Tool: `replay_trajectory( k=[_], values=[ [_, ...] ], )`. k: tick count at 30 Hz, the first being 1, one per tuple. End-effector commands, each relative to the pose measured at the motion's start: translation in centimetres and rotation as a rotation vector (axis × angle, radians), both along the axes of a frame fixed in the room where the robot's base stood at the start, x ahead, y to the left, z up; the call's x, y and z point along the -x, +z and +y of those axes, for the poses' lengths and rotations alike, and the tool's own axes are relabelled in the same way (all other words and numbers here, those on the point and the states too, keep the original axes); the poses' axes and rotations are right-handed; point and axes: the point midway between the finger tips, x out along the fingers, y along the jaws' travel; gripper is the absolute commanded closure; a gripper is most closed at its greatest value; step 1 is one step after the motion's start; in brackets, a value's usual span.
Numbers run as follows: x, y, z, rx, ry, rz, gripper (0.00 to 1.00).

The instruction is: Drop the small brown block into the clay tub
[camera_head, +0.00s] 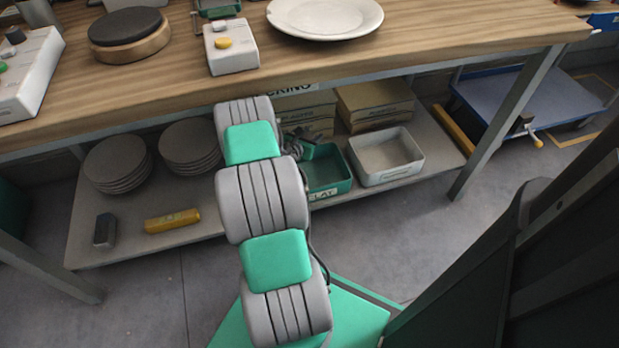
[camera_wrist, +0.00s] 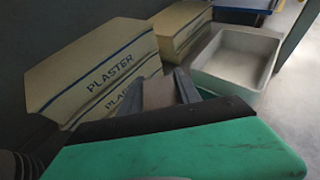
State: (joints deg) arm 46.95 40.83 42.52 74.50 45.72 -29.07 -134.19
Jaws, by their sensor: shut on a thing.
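The clay tub (camera_head: 335,185) is green with a white label on its front. It stands on the lower shelf in the head view. The small brown block (camera_wrist: 158,93) shows between the two grey fingers of my gripper (camera_wrist: 158,96) in the wrist view, partly hidden by the gripper's dark front. My gripper is shut on the block. In the head view my arm reaches under the tabletop and my gripper is largely hidden, by the left and back side of the clay tub. I cannot tell its exact height above the tub.
A pale empty tub (camera_head: 386,158) stands right of the clay tub. Plaster boxes (camera_wrist: 98,75) are stacked behind. Plate stacks (camera_head: 118,163), a yellow roll (camera_head: 172,221) and a dark block (camera_head: 104,231) lie left on the shelf. The wooden tabletop (camera_head: 165,75) overhangs it.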

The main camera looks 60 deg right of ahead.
Motion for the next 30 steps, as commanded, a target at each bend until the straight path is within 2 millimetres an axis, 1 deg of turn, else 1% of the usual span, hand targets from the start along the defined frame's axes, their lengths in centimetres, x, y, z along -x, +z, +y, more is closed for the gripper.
replay_trajectory(
  k=[1, 2, 5, 8, 18, 21, 28, 29, 30],
  values=[
    [1.2, -0.5, -0.7, 0.0, -0.016, -0.002, 1.0],
    [1.8, -0.7, -1.0, 0.0, -0.021, -0.002, 1.0],
    [2.6, -1.1, -1.4, 0.0, -0.03, -0.001, 1.0],
    [2.6, -1.8, -1.5, 0.001, -0.03, -0.001, 1.0],
    [2.6, -6.5, -1.4, 0.0, -0.03, -0.001, 1.0],
    [2.6, -7.0, -1.4, 0.001, -0.029, -0.002, 1.0],
    [2.5, -6.8, -1.4, 0.001, -0.029, -0.002, 1.0],
    [2.5, -6.8, -1.4, 0.001, -0.029, -0.001, 0.59],
    [2.5, -6.8, -1.4, 0.001, -0.029, -0.001, 0.56]
  ],
)
